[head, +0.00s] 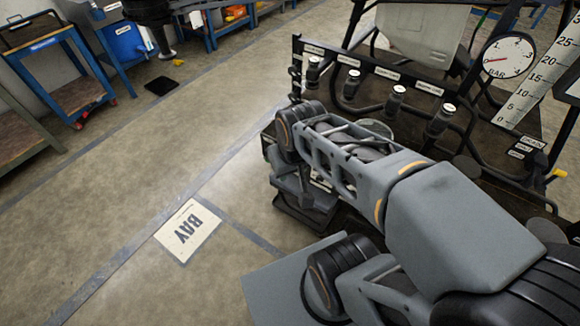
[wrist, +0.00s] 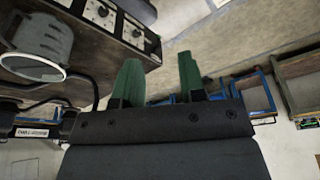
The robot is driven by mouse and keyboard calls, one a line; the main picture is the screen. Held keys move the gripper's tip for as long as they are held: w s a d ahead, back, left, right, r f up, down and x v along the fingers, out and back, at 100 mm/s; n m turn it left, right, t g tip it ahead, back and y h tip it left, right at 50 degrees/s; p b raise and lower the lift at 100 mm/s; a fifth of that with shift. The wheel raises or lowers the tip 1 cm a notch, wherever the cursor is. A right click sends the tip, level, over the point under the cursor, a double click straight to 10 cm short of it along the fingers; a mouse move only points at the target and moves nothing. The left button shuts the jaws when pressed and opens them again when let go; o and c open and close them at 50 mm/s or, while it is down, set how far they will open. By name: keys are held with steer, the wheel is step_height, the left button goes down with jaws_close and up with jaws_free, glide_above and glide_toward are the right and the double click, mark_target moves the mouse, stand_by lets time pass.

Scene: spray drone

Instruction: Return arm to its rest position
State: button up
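My arm fills the right and lower middle of the head view, folded in front of a black-framed rig (head: 420,80). In the head view I cannot make out the fingers of my gripper; its end is hidden by the arm links. In the wrist view my gripper (wrist: 158,80) shows two green fingers standing apart. Nothing is between them, and the gripper touches nothing that I can see.
The rig carries a row of black valves (head: 398,95), a pressure gauge (head: 508,58) and a numbered scale (head: 545,85), close behind my arm. A BAY sign (head: 188,230) lies on the floor. Blue-framed carts (head: 75,85) stand at the upper left.

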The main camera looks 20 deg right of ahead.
step_height(320, 180, up, 9)
steer(key=p, duration=0.7)
steer(key=shift+t+p, duration=0.3)
steer(key=shift+s+a+f, duration=0.1)
